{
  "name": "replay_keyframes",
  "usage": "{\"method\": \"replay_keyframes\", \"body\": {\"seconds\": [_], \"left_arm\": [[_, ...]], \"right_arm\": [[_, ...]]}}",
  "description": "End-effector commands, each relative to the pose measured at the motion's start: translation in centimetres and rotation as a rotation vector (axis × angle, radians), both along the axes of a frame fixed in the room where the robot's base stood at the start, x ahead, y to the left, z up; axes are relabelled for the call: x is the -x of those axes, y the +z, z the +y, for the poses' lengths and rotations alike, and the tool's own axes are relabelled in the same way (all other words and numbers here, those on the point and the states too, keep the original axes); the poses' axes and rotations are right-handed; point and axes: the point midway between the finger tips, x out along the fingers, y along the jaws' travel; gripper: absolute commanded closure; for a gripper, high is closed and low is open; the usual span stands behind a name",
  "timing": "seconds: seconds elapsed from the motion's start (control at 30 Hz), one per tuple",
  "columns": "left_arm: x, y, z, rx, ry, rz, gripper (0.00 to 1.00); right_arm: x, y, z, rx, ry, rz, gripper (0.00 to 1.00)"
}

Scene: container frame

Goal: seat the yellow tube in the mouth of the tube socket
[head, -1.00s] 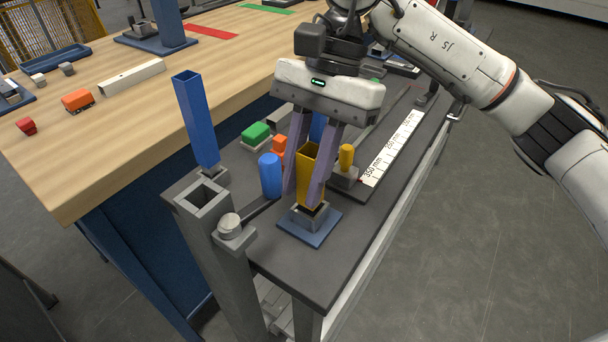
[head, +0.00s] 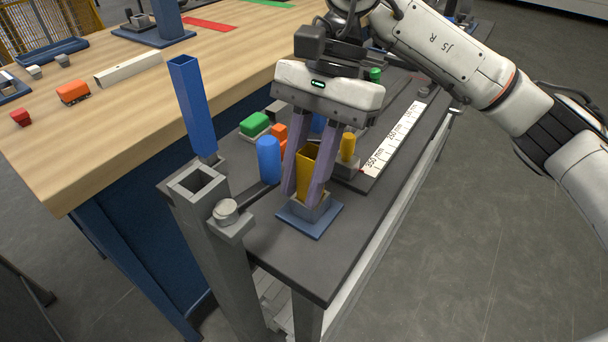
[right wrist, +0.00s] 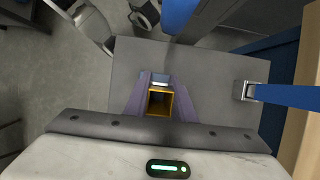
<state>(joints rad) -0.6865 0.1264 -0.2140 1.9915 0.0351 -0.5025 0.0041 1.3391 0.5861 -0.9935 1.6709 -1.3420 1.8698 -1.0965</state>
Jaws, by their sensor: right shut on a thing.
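The yellow tube (head: 309,170) is a square, hollow, open-topped tube, standing upright between the fingers of my right gripper (head: 302,198), which is shut on it. The tube socket (head: 322,211) is a small grey square collar on a blue base plate (head: 311,226) near the bench's front end. The tube's lower end is at the socket mouth and appears to be inside it; the fingers partly hide the joint, so the depth cannot be told. In the right wrist view I look down into the yellow tube (right wrist: 160,103) between both fingers. My left gripper is not in view.
A blue cylinder (head: 268,160), green block (head: 254,124), orange block (head: 280,135) and yellow cylinder (head: 348,146) stand close by. The dark bench top (head: 300,265) is clear in front.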

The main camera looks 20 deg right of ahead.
Motion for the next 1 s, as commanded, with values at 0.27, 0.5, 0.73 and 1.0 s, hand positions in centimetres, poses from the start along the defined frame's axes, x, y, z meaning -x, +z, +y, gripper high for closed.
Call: {"method": "replay_keyframes", "body": {"seconds": [0.27, 0.5, 0.73, 1.0], "left_arm": [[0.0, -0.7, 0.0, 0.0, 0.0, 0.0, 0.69], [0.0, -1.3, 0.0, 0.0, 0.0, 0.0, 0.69], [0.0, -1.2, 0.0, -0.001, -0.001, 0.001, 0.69], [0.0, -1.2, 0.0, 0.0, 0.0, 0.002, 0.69]], "right_arm": [[0.0, -0.8, 0.0, 0.0, 0.0, 0.0, 1.0], [0.0, -1.4, 0.0, 0.0, 0.0, 0.0, 1.0], [0.0, -1.4, 0.0, 0.001, 0.0, 0.001, 0.55], [0.0, -1.3, 0.0, 0.001, 0.0, 0.001, 0.55]]}}
